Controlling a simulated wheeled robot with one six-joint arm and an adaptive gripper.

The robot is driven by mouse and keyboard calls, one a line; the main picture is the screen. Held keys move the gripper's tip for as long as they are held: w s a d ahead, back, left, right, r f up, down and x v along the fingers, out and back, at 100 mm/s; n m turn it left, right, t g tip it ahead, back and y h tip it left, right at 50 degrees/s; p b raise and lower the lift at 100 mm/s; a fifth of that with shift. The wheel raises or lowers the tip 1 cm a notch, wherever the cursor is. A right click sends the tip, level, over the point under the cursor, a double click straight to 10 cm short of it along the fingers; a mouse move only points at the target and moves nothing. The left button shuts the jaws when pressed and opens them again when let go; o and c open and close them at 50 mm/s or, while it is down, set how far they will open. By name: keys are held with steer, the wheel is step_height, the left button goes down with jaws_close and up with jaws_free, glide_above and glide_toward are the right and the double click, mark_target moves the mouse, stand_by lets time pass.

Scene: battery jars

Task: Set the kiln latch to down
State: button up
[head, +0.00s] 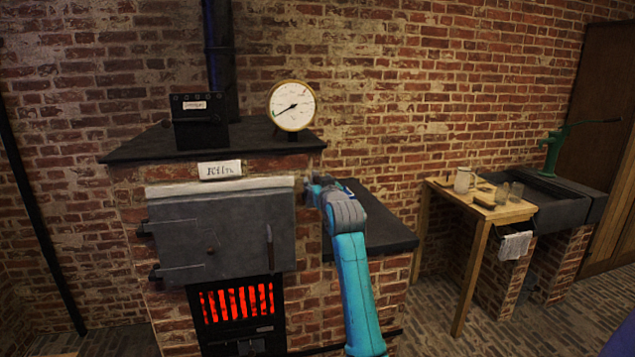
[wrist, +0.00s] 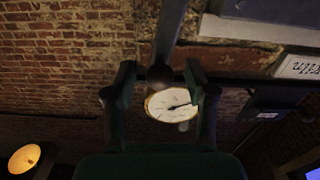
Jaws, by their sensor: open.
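The kiln (head: 165,180) is a brick block with a grey metal door (head: 205,235). The kiln latch (head: 269,250) is a dark, nearly vertical bar near the door's right edge. My gripper (head: 312,188) is beside the kiln's upper right side, above and right of the latch in the head view; its fingers are partly hidden there. In the wrist view my gripper (wrist: 159,70) is open. A grey bar (wrist: 170,30), apparently the latch, runs from the top edge to between the fingertips. I cannot tell whether it touches them.
A round gauge (head: 292,105) and a black box (head: 199,122) stand on the kiln top. The firebox (head: 238,303) glows red below the door. A dark shelf (head: 385,238) juts out at the kiln's right. Farther right is a wooden table (head: 485,205) with several jars.

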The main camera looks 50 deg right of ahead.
steer(key=shift+w+d, duration=0.35)
steer(key=shift+w, duration=0.1)
jaws_close()
